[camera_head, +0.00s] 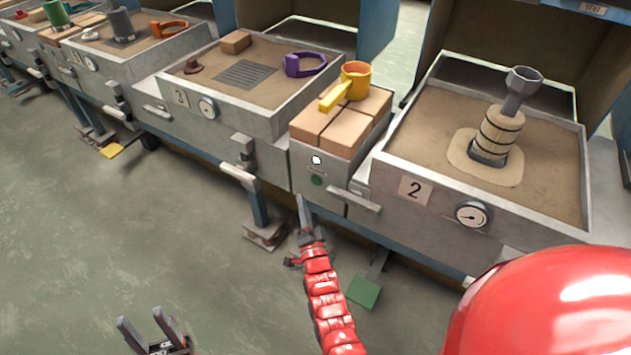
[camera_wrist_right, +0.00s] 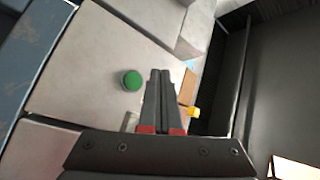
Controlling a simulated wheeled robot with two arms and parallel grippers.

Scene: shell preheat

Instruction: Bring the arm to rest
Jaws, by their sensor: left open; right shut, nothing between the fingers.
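My right arm (camera_head: 325,290), red and segmented, reaches up from the bottom of the head view. Its gripper (camera_head: 302,208) is in front of the cabinet between stations 3 and 2, below a green button (camera_head: 316,180). In the right wrist view the right gripper (camera_wrist_right: 161,80) is shut with its fingers together and empty. The green button (camera_wrist_right: 131,80) shows just left of the fingertips there; I cannot tell the gap to the panel. My left gripper (camera_head: 148,330) is open and empty over the floor at the bottom left of the head view.
Station 2 (camera_head: 415,190) holds a banded stack in sand. Station 3 (camera_head: 180,98) holds a purple clamp (camera_head: 305,64). A yellow cup (camera_head: 355,80) stands on the cabinet's bricks (camera_head: 345,130). Handles and a green pedal (camera_head: 364,292) stick out. Floor at left is clear.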

